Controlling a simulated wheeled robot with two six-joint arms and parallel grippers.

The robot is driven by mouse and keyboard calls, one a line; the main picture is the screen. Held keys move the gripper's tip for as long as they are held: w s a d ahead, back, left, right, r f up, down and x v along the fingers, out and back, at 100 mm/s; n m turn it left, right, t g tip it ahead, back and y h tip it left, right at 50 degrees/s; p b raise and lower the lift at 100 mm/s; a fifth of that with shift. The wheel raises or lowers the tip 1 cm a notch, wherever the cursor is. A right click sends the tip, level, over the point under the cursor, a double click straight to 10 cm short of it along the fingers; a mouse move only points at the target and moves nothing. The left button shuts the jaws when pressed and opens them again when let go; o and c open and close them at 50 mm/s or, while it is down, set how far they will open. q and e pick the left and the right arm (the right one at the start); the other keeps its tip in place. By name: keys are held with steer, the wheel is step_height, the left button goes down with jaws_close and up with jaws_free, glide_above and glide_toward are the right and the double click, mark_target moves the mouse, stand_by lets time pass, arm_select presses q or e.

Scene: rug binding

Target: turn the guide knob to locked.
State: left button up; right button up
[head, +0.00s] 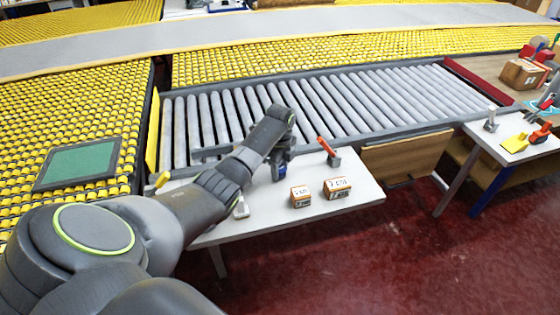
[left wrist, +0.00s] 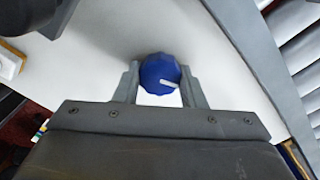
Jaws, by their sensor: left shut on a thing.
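In the head view the knob (head: 280,172) shows only in part below my left gripper (head: 283,158), on the white table beside the roller conveyor. My left gripper is shut on the knob from above. I see no locked mark in either view. My right gripper is not in view.
Two small labelled boxes (head: 300,196) (head: 337,187) stand on the white table (head: 350,207), right of my left gripper. A red-handled clamp (head: 327,148) stands near the conveyor edge. The roller conveyor (head: 380,97) runs behind. Red floor (head: 350,270) lies open in front.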

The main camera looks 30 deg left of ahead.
arm_select(q)
steer(key=n+p, duration=0.2)
steer(key=n, duration=0.1)
steer(key=n+p, duration=0.1)
steer(key=shift+r+n, duration=0.25)
steer(key=shift+n, duration=0.05)
steer(key=n+p, duration=0.1)
steer(key=n, duration=0.1)
steer(key=shift+w+n+p, duration=0.1)
steer(key=shift+n+p, duration=0.3)
steer(key=n+p, duration=0.1)
steer(key=n, duration=0.1)
steer(key=shift+a+f+n, duration=0.1)
steer(key=shift+n, duration=0.2)
steer(key=n+p, duration=0.1)
steer(key=n, duration=0.3)
steer(key=shift+n, duration=0.3)
steer(key=shift+n+p, duration=0.65)
steer(key=shift+n, duration=1.55)
steer(key=shift+f, duration=0.1)
steer(key=o, duration=1)
